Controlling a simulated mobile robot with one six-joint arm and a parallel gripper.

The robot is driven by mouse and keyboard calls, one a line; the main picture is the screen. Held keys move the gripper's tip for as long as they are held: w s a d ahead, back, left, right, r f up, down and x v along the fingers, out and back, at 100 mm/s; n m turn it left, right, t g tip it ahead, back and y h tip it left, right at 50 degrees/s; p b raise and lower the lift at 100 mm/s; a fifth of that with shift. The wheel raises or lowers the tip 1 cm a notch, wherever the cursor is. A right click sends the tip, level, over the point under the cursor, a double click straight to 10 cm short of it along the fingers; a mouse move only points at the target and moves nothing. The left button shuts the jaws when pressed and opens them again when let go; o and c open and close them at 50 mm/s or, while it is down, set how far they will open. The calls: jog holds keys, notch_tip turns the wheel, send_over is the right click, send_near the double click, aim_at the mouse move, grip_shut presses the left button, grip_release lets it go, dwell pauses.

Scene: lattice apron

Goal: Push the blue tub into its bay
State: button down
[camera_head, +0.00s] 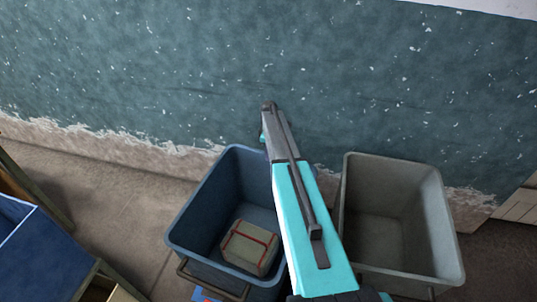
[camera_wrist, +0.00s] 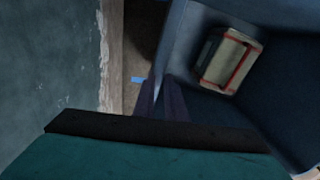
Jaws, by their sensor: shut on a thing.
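The blue tub (camera_head: 191,222) stands on the floor near the wall, left of my arm in the head view. A pale box with red straps (camera_head: 249,247) lies inside it. The tub also fills the right of the wrist view (camera_wrist: 285,100). My gripper (camera_wrist: 162,92) is shut on the tub's rim, on the side near the wall. In the head view my arm hides the fingers and the tub's right side. A small blue patch (camera_wrist: 138,79) shows on the floor beside the tub, and another blue patch (camera_head: 205,294) by its near side. I cannot make out the bay's outline.
A grey tub (camera_head: 440,235), empty as far as I see, stands right of the blue one. A peeling teal wall (camera_head: 150,70) closes the back. At the left is a blue-topped thing (camera_head: 22,250) by a wooden frame. Bare floor (camera_head: 120,205) lies between it and the blue tub.

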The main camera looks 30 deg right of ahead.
notch_tip(320, 180, up, 6)
jog(key=p, duration=0.5)
jog(key=shift+a, duration=0.2)
jog(key=shift+r+p, duration=0.5)
jog(key=shift+r, duration=0.05)
